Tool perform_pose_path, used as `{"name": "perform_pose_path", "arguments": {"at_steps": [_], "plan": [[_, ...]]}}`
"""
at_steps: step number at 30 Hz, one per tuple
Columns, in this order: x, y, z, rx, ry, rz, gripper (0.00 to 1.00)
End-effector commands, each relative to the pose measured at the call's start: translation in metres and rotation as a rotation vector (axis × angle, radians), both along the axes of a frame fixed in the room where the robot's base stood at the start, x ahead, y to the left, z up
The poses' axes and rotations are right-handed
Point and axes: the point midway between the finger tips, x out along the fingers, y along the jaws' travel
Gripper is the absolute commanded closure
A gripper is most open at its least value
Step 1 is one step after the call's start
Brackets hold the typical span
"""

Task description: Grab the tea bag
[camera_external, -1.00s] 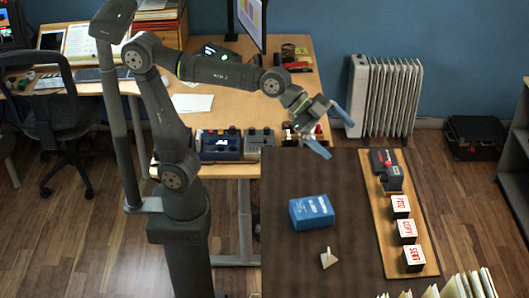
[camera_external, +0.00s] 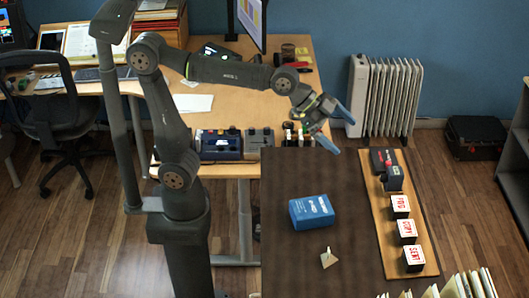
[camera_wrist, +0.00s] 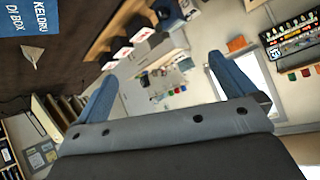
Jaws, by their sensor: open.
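The tea bag (camera_external: 328,258) is a small pale, pointed piece lying on the dark table top (camera_external: 290,180), in front of a blue box (camera_external: 312,212). The wrist view shows the tea bag (camera_wrist: 33,52) at the upper left, beside the lettered blue box (camera_wrist: 28,18). My gripper (camera_external: 337,130) is open and empty, with blue fingers, raised near the table's far edge and well away from the tea bag. In the wrist view its two fingers (camera_wrist: 160,92) stand wide apart with nothing between them.
A wooden board (camera_external: 427,255) along the table's right side holds several white blocks with red lettering (camera_external: 413,258) and a dark device (camera_external: 388,168). Books (camera_external: 470,286) stand at the near edge. The table's left part is clear. A desk (camera_external: 290,85) stands behind.

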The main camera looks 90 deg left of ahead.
Motion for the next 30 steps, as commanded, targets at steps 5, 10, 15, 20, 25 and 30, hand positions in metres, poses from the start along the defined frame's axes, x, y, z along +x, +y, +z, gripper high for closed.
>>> {"name": "perform_pose_path", "arguments": {"at_steps": [5,10,15,20,25,30], "plan": [[0.000,0.000,0.000,0.000,0.000,0.000,0.00],[0.000,0.000,0.000,0.000,0.000,0.000,0.00],[0.000,0.000,0.000,0.000,0.000,0.000,0.26],[0.000,0.000,0.000,0.000,0.000,0.000,0.52],[0.000,0.000,0.000,0.000,0.000,0.000,0.52],[0.002,-0.015,0.000,0.014,0.028,-0.044,0.52]]}}
